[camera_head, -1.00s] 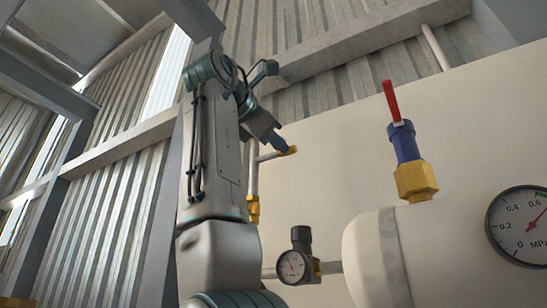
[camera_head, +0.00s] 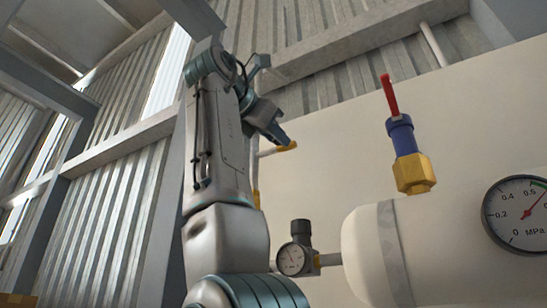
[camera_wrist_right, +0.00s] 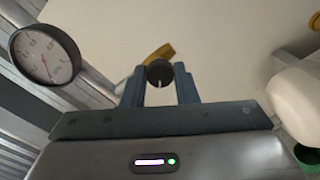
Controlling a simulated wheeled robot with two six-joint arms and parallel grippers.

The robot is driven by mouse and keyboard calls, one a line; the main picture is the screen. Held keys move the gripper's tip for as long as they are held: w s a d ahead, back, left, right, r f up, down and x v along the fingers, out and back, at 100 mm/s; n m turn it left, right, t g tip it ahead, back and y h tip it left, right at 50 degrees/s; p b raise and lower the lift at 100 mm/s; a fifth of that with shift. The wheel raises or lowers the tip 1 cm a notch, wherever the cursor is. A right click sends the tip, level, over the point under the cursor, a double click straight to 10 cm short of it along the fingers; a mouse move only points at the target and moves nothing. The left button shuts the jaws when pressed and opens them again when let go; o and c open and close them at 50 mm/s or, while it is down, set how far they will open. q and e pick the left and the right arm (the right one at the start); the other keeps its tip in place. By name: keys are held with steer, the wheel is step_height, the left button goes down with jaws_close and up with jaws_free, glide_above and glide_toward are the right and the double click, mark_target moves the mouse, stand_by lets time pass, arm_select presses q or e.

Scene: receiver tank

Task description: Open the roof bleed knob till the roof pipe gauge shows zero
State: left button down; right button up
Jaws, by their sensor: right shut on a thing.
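My right gripper (camera_head: 281,141) is up by the thin roof pipe, at its yellow fitting (camera_head: 287,147). In the right wrist view its two blue-grey fingers (camera_wrist_right: 160,88) are shut on the black roof bleed knob (camera_wrist_right: 159,72), which has a pale mark on its face. The yellow fitting shows behind the knob. A round white gauge (camera_wrist_right: 45,55) with a dark rim, likely the roof pipe gauge, is at the left of that view. Its red needle points down, but its numbers are too small to read. My left gripper is not in view.
A tank with a large gauge (camera_head: 516,213) stands at the right. A small regulator gauge (camera_head: 292,260) sits on the lower pipe, close to my right arm. Corrugated wall and beams stand behind.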

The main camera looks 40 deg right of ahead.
steer(key=o, duration=1)
steer(key=shift+f, duration=0.1)
steer(key=v, duration=1)
steer(key=shift+a+b, duration=0.3)
steer(key=shift+a, duration=0.1)
